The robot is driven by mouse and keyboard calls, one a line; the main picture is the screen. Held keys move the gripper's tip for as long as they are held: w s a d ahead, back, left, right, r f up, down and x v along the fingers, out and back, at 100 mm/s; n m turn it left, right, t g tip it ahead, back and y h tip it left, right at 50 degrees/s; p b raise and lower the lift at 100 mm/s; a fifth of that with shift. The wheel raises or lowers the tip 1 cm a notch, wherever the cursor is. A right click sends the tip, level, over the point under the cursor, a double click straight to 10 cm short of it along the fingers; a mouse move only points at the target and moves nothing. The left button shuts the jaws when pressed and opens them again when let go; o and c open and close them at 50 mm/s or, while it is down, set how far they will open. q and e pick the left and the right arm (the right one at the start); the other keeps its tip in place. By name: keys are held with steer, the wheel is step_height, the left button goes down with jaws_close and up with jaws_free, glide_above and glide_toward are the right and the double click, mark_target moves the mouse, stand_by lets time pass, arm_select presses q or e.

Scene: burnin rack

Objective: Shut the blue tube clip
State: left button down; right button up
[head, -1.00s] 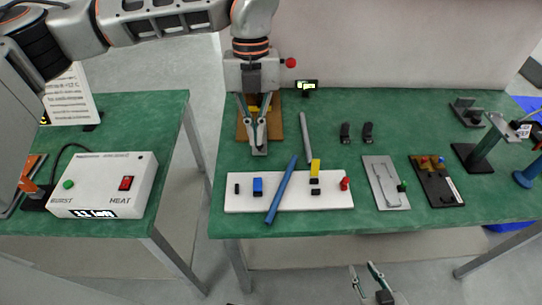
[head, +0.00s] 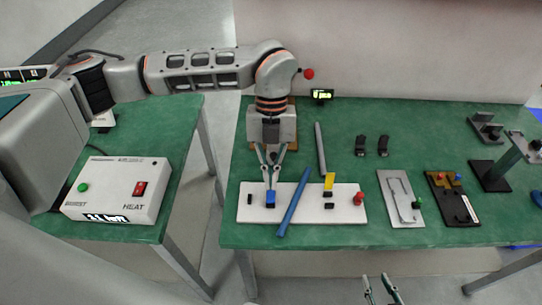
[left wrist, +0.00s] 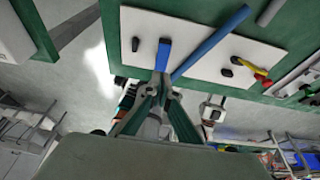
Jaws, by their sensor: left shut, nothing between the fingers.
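The blue tube clip (head: 270,199) sits on the white board (head: 318,215), left of the long blue tube (head: 293,203); it also shows in the left wrist view (left wrist: 163,54). My left gripper (head: 271,187) points down with its fingertips together and empty. They are right at the top of the blue clip, and I cannot tell whether they touch it. In the left wrist view my left gripper (left wrist: 160,82) covers the clip's near end. The blue tube lies slanted across the board, beside the clip. My right gripper (head: 378,290) is at the bottom edge, fingers apart and empty.
A grey rod (head: 320,148) lies behind. A grey metal plate (head: 401,198) and a black fixture (head: 452,198) stand to the right.

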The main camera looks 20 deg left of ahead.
mark_target(270, 201)
arm_select(q)
steer(key=shift+x, duration=1.75)
steer(key=shift+s+d+f, duration=0.2)
steer(key=shift+s+f, duration=0.55)
steer(key=shift+f, duration=0.05)
steer(key=shift+r, duration=0.15)
